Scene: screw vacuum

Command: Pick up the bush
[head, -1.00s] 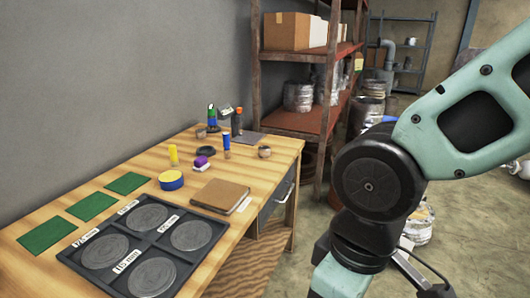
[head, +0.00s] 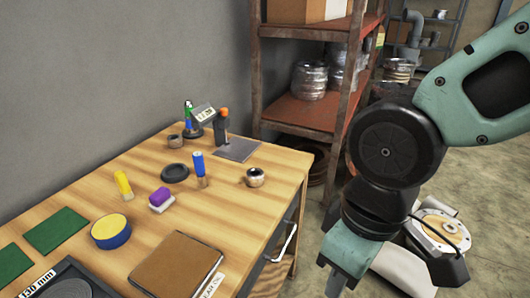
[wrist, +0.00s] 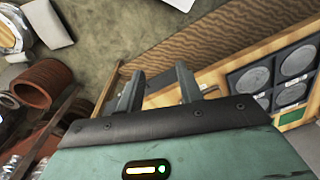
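Two small ring-shaped metal pieces that look like bushes are on the wooden table in the head view. One bush (head: 255,177) sits near the table's right edge, and the other bush (head: 176,141) stands farther back by the wall. I cannot tell which one the task means. My gripper (wrist: 158,88) shows in the wrist view with its two fingers apart and nothing between them. It points down over the floor beside the table, away from both bushes.
A rusty shelf (head: 300,112) stands behind.

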